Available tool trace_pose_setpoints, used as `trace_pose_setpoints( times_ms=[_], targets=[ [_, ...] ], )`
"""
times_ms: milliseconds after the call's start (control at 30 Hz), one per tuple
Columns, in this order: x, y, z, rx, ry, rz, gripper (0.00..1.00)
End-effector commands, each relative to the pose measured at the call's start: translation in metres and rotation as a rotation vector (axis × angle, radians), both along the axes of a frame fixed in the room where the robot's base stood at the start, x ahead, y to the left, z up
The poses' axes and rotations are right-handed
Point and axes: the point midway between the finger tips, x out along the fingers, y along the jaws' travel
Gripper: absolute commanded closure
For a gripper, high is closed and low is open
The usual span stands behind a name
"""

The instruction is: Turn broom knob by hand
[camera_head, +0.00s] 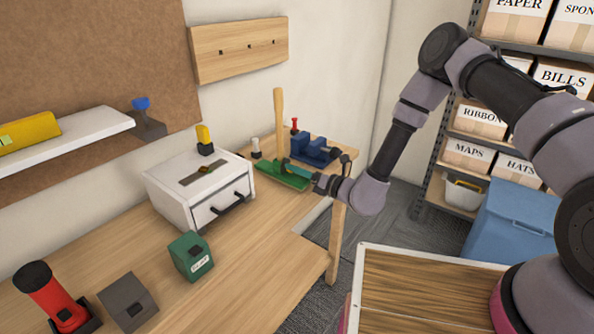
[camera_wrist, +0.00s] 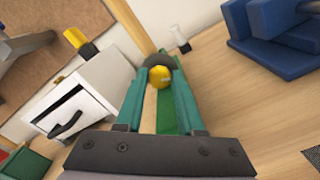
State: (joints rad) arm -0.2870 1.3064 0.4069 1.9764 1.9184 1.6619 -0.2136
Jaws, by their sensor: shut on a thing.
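The broom stands on the far part of the bench, with a pale upright wooden handle (camera_head: 279,122) and a green head (camera_head: 272,174). The handle also shows in the wrist view (camera_wrist: 130,22), leaning across the picture. A yellow knob (camera_wrist: 160,78) with a dark part behind it sits between my gripper's teal fingertips in the wrist view (camera_wrist: 162,76). My gripper (camera_head: 290,165) reaches in from the right at the broom in the head view and is shut on the knob. The knob is hidden in the head view, and its turn angle cannot be told.
A blue vise-like block (camera_head: 314,150) stands just behind and right of the broom. A white drawer box (camera_head: 203,187) is at its left. A green box (camera_head: 190,256) and a red flashlight-like object (camera_head: 52,295) stand nearer. Bare bench (camera_head: 262,245) lies in front.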

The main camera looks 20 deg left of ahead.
Motion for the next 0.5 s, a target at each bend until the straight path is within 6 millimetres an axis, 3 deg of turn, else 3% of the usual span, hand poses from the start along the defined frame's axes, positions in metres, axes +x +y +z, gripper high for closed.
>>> trace_pose_setpoints(
  times_ms=[300,333,367,400,500],
  targets=[
    [-0.0001,-0.0006,-0.0006,-0.001,0.001,0.0,1.0],
    [-0.0001,-0.0006,-0.0006,-0.001,0.001,0.0,0.55],
    [-0.0001,-0.0006,-0.0006,-0.001,0.001,0.0,0.44],
    [0.0,-0.0006,-0.0005,-0.001,0.001,0.0,0.34],
    [-0.0001,-0.0005,-0.0005,-0.001,0.0,-0.001,0.34]
  ],
)
